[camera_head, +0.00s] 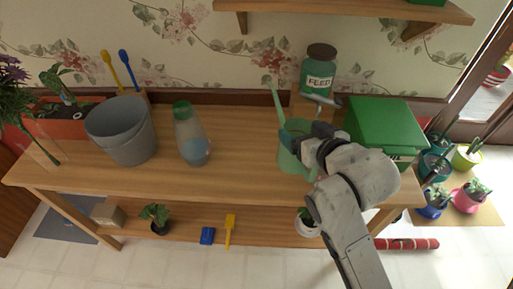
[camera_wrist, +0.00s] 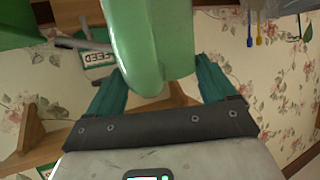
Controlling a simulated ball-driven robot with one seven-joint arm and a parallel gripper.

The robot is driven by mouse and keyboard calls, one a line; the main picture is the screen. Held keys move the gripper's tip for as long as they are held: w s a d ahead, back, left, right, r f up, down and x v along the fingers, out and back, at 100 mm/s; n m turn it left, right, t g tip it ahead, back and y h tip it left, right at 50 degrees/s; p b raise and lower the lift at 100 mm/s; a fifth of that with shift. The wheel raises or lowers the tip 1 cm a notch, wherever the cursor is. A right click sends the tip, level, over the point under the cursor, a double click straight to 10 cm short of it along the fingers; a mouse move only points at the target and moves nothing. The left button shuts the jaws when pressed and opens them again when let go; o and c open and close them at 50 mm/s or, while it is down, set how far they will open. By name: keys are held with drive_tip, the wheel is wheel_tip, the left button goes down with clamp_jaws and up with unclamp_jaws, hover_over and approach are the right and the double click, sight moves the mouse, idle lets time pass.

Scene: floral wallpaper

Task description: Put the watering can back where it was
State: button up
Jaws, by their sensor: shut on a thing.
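The light green watering can (camera_head: 290,160) is over the right half of the wooden table (camera_head: 240,180), its spout pointing up and to the left. My gripper (camera_head: 318,140) is at the can's right side, shut on it. In the wrist view the can (camera_wrist: 150,45) fills the top middle, between the two teal fingers of my gripper (camera_wrist: 155,85). I cannot tell whether the can's base touches the table top; my arm hides part of its right side.
A glass bottle (camera_head: 190,135) and a grey bucket (camera_head: 122,130) stand to the left. The table between bottle and can is clear.

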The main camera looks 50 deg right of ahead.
drive_tip(key=w+d+f+b, duration=0.1)
drive_tip(key=w+f+b, duration=0.2)
drive_tip(key=w+f, duration=0.9)
drive_tip(key=shift+w+d+f, duration=0.15)
drive_tip(key=shift+w+f, duration=0.25)
drive_tip(key=shift+w, duration=0.35)
drive_tip(key=shift+f, duration=0.1)
drive_tip(key=o, duration=1.8)
